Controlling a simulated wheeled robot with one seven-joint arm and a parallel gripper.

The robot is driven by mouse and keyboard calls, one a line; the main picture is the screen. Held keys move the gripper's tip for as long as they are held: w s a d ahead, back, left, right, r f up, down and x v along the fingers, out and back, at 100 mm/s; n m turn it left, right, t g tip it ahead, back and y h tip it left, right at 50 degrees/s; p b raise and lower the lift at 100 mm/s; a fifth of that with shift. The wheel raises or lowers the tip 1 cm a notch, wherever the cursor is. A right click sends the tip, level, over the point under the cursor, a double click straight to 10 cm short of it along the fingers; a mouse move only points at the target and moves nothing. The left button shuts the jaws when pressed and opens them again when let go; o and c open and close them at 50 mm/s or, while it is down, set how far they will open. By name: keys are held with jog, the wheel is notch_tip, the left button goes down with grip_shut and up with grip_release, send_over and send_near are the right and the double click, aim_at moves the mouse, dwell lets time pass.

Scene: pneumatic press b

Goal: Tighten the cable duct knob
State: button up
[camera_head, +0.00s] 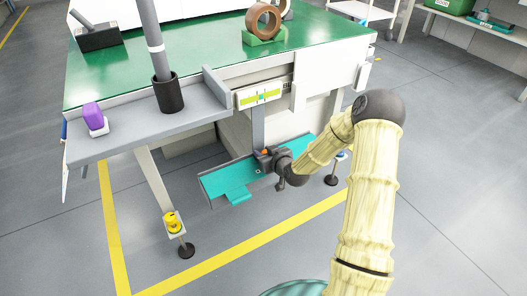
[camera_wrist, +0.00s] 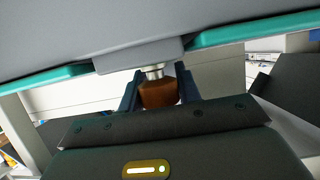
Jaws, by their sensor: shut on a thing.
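The knob is an orange-brown piece on a short metal stem. In the wrist view the knob (camera_wrist: 160,95) sits under a grey block (camera_wrist: 140,56), between the two dark blue fingers of my gripper (camera_wrist: 159,88). The fingers are shut on its sides. In the head view my gripper (camera_head: 266,157) is low under the bench, at the teal shelf (camera_head: 222,180) and the foot of a grey upright (camera_head: 258,128). A small orange spot shows there, but the gripper hides most of the knob. I cannot tell how tight it is.
The green-topped bench (camera_head: 185,60) stands above my gripper. A grey side shelf (camera_head: 140,130) carries a purple object (camera_head: 93,115) and a black cup (camera_head: 168,95) around a pole. A bench leg (camera_head: 155,183) stands left. The floor at front is clear, with yellow lines.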

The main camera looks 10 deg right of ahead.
jog(key=o, duration=1)
jog(key=shift+c, duration=0.2)
jog(key=shift+s, duration=0.1)
jog(key=p+v, duration=0.7)
jog(key=v, duration=1)
jog(key=shift+s, duration=0.2)
jog(key=shift+r, duration=0.1)
